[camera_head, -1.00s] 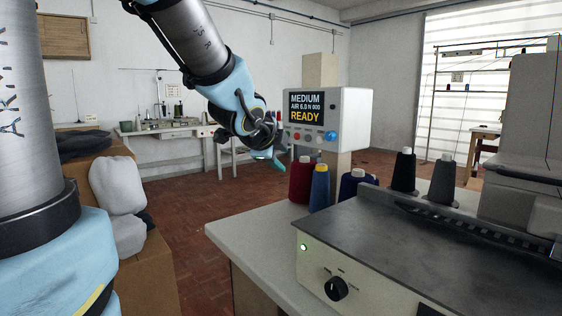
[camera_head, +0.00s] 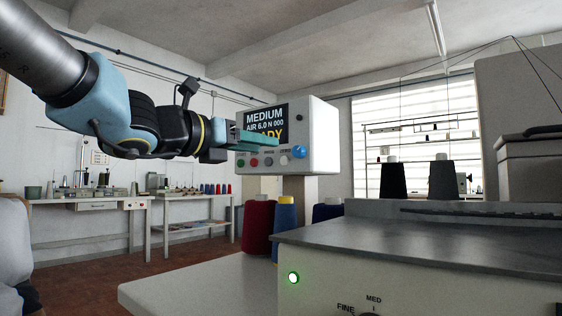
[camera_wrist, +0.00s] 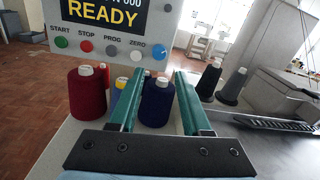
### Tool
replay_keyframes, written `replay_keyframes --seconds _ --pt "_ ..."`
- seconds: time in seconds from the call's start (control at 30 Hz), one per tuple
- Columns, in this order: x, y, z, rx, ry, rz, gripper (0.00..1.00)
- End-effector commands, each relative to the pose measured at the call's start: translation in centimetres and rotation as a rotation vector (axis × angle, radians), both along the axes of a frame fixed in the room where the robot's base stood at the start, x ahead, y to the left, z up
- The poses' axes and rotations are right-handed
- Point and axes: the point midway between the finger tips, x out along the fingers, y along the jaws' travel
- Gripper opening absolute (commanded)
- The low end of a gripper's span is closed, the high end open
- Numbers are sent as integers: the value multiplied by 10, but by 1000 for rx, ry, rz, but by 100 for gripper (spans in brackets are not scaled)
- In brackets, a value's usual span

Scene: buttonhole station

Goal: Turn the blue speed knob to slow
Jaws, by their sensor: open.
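The blue speed knob (camera_head: 299,152) is at the right end of the button row on the pale control box (camera_head: 318,130). Its screen (camera_head: 265,118) reads MEDIUM. In the wrist view the knob (camera_wrist: 161,54) shows just above and between my fingertips in the picture. My gripper (camera_head: 278,134) is open and empty, its green fingers reaching level across the front of the box and hiding part of the screen. In the wrist view my gripper (camera_wrist: 155,72) points toward the box. The fingers appear short of the knob; the exact gap is unclear.
Thread cones stand below the box: dark red (camera_head: 259,226), blue with a yellow top (camera_head: 286,215) and navy (camera_wrist: 158,100). The machine housing (camera_head: 420,275) with a dark top is at the front right. Two dark cones (camera_head: 392,180) (camera_head: 441,180) stand behind it.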

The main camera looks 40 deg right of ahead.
Motion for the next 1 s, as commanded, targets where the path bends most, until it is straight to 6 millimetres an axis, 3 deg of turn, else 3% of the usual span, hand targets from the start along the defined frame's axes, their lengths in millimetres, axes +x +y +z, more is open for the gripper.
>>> replay_keyframes --seconds 0.4,0.7,1.0 --pt "4 -23 -7 -4 1 3 48" --pt "17 -79 -2 -1 4 6 48" --pt "22 -101 -1 -2 4 7 48"
